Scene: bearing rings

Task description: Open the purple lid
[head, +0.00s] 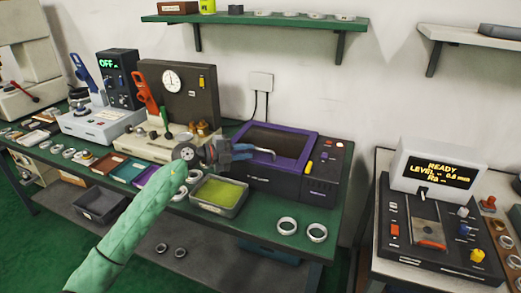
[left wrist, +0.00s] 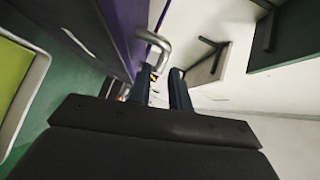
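The purple lid (head: 306,149) with a dark window lies on top of a dark purple machine (head: 300,186) on the green bench, and looks closed. A bent metal handle (head: 264,151) stands at its front left; it also shows in the left wrist view (left wrist: 160,43). My left gripper (head: 252,151) reaches in from the left, close to the handle. In the left wrist view its two dark fingers (left wrist: 161,72) are apart with nothing seen between them. The handle appears just beyond the fingertips; contact cannot be told. My right gripper is out of view.
A grey tray with a yellow-green bottom (head: 218,192) sits below the left gripper. Metal rings (head: 287,226) lie near the bench's front edge. A gauge stand (head: 178,95) rises at the back left. A separate table with a display device (head: 438,174) stands right.

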